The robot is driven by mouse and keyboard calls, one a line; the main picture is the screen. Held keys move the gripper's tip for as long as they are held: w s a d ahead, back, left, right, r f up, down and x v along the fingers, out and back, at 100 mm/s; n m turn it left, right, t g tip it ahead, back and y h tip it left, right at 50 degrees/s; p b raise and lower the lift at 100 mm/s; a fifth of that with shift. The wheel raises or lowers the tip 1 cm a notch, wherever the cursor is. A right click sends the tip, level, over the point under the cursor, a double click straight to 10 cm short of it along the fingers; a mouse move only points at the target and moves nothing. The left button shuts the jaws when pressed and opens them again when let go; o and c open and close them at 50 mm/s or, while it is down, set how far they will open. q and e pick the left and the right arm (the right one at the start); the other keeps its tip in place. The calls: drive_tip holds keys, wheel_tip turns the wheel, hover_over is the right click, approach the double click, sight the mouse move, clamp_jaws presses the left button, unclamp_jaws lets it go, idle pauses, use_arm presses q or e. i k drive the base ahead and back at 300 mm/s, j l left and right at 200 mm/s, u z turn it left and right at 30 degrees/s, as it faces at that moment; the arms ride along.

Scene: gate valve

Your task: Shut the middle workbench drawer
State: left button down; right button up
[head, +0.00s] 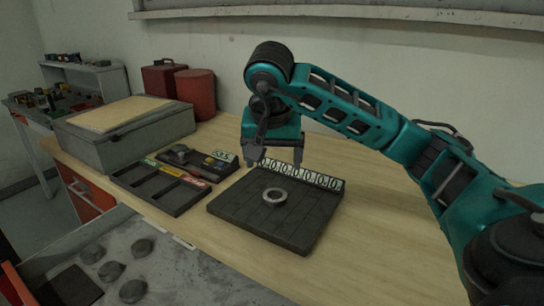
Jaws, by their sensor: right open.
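An open drawer (185,265) shows at the lower left, pulled out from the workbench (385,240). Its grey inside holds several dark round pieces (112,270) and a dark square one. Part of its orange-red front (14,285) shows at the left edge; the rest is cut off. Another orange-red front (88,198) with a handle shows farther back on the bench side. I cannot tell which one is the middle drawer. My right gripper (274,162) is open and empty, pointing down over the far edge of a dark board, away from the open drawer. My left gripper is not in view.
The dark board (245,222) carries a metal ring (274,196) and a row of number tags (310,176). Divided trays (160,185) and a grey case (125,130) stand left of it. Red containers (195,92) stand behind. The bench's right side is clear.

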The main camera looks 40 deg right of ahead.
sight(172, 274)
drive_tip(key=k+j, duration=0.1)
drive_tip(key=k, duration=0.4)
drive_tip(key=k+j, duration=0.1)
drive_tip(key=k, duration=0.4)
